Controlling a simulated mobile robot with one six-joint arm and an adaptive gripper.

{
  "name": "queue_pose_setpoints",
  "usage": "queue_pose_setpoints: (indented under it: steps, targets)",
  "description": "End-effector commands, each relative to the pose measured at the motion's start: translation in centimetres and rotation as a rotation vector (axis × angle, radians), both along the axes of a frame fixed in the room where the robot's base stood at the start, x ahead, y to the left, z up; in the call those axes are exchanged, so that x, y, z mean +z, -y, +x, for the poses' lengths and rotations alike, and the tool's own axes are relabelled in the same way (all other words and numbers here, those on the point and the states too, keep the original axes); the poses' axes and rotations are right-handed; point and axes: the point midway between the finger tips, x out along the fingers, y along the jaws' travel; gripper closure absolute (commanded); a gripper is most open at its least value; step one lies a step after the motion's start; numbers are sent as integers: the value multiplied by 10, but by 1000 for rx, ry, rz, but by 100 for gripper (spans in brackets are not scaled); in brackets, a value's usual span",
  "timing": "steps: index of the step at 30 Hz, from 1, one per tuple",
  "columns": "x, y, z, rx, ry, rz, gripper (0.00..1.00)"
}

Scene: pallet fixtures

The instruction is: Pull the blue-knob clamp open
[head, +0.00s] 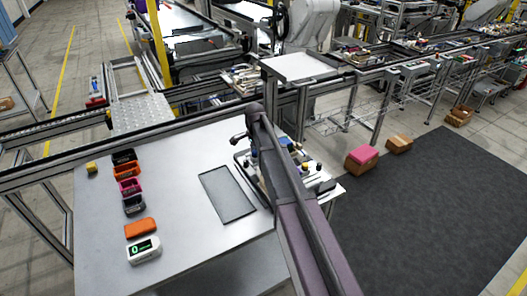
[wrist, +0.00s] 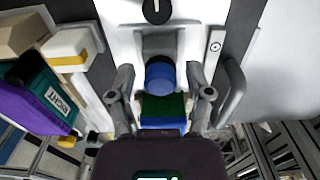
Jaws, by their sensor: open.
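The blue knob (wrist: 160,76) shows in the middle of the wrist view, on a white and grey fitting. My gripper (wrist: 163,98) is open, with one finger on each side, near the knob. I cannot tell whether the fingers touch it. A green block and a blue part show just below the knob, between the fingers. In the head view the pallet fixture (head: 325,187) is at the right end of the grey table, partly hidden behind my arm. My fingers cannot be made out there, and I cannot tell the blue knob from the other small parts.
A green and purple block marked RIGHT (wrist: 52,97) and a yellow-banded white part (wrist: 70,45) stand left of my gripper. A grey curved handle (wrist: 234,92) is close on the right. On the table (head: 180,205) lie a dark flat plate (head: 228,194) and several coloured bins.

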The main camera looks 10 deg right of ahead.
Motion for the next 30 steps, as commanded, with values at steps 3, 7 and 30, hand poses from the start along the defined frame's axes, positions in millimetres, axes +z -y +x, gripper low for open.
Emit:
queue_pose_setpoints:
  steps: [3, 7, 30]
  targets:
    - [7, 0, 0, 0, 0, 0, 34]
    - [15, 0, 0, 0, 0, 0, 34]
    - [58, 1, 0, -1, 0, 0, 34]
